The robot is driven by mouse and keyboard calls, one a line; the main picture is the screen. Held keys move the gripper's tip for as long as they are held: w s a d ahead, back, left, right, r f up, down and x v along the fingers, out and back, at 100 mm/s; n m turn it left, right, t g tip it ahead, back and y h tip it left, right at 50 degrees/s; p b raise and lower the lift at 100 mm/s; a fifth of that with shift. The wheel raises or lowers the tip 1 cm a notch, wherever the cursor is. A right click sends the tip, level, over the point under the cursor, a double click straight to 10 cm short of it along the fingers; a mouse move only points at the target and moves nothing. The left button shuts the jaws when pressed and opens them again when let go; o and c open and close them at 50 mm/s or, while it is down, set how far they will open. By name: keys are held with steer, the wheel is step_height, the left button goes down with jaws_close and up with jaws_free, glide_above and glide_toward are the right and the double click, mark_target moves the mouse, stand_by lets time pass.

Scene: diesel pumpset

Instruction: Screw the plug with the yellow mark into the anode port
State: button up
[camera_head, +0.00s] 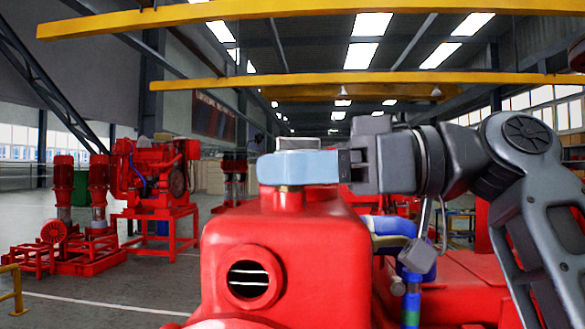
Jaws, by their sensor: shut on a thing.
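My gripper (285,168) reaches in from the right, with its light blue fingers level over the top of the red tank. It is shut on a grey-topped piece (303,144), which shows above the fingers. A thin brass-coloured band (290,188) shows just below the fingers, at the red neck (287,200) on the tank's top. The fingers hide the middle of the piece, so I cannot tell whether it is seated in the neck. No yellow mark can be made out for certain. No port is labelled as the anode port.
The red tank (310,255) fills the centre front and has a round barred opening (248,279). Red pumpsets (155,175) stand farther back left, with open floor (100,300) between.

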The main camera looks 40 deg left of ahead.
jaws_close()
steer(key=shift+f, duration=0.1)
steer(key=m+t+y, duration=0.1)
steer(key=t, duration=0.1)
steer(key=shift+s+m+t+b, duration=0.1)
steer(key=shift+m+t+b, duration=0.3)
steer(key=m+t+y, duration=0.1)
steer(key=m+t, duration=0.2)
steer(key=t, duration=0.1)
steer(key=shift+s, duration=0.1)
steer(key=shift+m+t+p, duration=0.35)
steer(key=shift+m+t, duration=0.25)
steer(key=shift+t, duration=0.4)
